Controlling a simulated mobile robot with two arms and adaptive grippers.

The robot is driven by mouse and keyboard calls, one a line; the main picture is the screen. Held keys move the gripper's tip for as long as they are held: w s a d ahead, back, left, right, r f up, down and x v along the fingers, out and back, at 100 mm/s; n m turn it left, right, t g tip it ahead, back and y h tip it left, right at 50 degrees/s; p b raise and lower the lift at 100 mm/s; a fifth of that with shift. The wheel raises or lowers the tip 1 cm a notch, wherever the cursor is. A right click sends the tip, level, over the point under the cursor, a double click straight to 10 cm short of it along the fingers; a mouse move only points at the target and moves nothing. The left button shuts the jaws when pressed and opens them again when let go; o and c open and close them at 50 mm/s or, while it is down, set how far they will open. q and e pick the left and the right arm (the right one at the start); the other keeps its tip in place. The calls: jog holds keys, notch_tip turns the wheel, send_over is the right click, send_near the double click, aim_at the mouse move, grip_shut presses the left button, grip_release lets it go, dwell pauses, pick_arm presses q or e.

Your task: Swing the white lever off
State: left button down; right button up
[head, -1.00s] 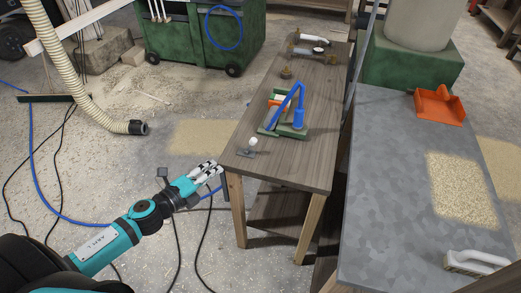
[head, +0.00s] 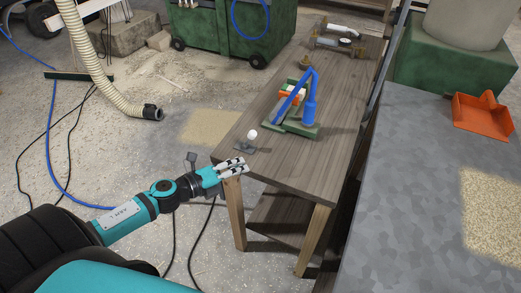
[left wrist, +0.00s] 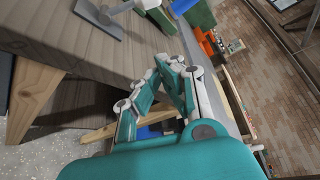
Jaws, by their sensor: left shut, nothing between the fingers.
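The small lever with a white knob (head: 252,135) stands on a dark grey base (head: 245,146) near the front left corner of the wooden table (head: 300,165). In the left wrist view the grey base (left wrist: 98,20) and part of the white lever (left wrist: 122,6) show at the top edge, cut off by the frame. My left gripper (head: 233,167) is shut and empty. It is at the table's front left edge, just in front of the lever and apart from it. It also shows in the left wrist view (left wrist: 172,72). My right gripper is not in view.
A green base with a blue arm (head: 300,110) stands behind the lever on the table. A white-handled fixture (head: 340,30) is at the far end. A grey bench (head: 410,200) with an orange dustpan (head: 482,116) is at the right. The table's front right is clear.

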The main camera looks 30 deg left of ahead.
aim_at(264, 164)
pick_arm(q)
jog(key=p+x, duration=0.2)
jog(key=x, duration=0.7)
jog(key=shift+w+d+r, duration=0.1)
jog(key=shift+w+r, duration=0.05)
jog(key=shift+w, duration=0.15)
jog(key=a, duration=0.1)
jog(key=a+r, duration=0.1)
jog(key=shift+w+a+p, duration=0.25)
jog(key=shift+a+p, duration=0.1)
jog(key=shift+a, duration=0.05)
jog(key=shift+a+r, duration=0.2)
jog(key=shift+a, duration=0.2)
jog(key=shift+b, duration=0.3)
jog(key=shift+a+r+n, duration=0.1)
jog(key=shift+n, duration=0.2)
